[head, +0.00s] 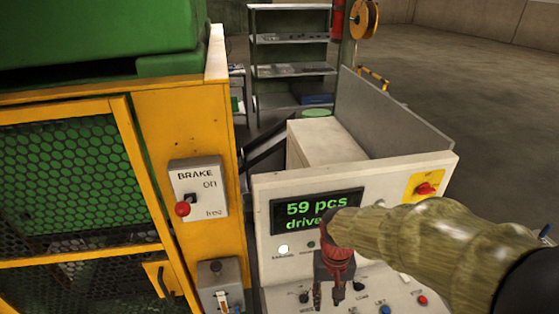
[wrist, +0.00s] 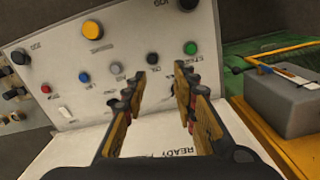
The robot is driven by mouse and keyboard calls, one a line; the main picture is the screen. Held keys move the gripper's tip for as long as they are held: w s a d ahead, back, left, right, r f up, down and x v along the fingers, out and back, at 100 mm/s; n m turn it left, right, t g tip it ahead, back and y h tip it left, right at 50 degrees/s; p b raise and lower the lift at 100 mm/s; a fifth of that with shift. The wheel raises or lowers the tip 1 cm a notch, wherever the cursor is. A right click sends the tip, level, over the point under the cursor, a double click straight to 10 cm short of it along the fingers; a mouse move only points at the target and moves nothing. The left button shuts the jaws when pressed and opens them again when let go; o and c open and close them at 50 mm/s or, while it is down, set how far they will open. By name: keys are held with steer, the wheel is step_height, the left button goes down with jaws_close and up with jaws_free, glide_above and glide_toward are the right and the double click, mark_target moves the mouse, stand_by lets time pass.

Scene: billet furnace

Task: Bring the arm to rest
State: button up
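My arm reaches in from the right edge in the head view. My gripper (head: 328,299) hangs fingers-down in front of the control cabinet (head: 268,225). In the wrist view my gripper (wrist: 160,80) has its two fingers apart with nothing between them. It faces a pale panel (wrist: 115,62) with yellow, blue, red and green buttons and black knobs. The fingertips seem short of the panel, but contact cannot be told for sure. My arm and gripper cover part of the green display (head: 310,209), which reads "59 pcs" and "drive", and part of the controls below it.
A brake box (head: 198,190) with a red-knobbed lever sits on the yellow machine frame at left. Below it is a smaller switch box (head: 220,290). A red switch (head: 425,188) is on the cabinet's right. A shelf (head: 290,70) stands behind. Open floor lies at upper right.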

steer(key=s+d+r+t+b, duration=0.2)
steer(key=s+d+t+b, duration=0.1)
steer(key=s+b, duration=0.2)
steer(key=s+d+r+t+b, duration=0.3)
steer(key=s+b, duration=0.3)
steer(key=b, duration=0.1)
steer(key=shift+s+d, duration=0.25)
steer(key=shift+c, duration=0.5)
stand_by(1.2)
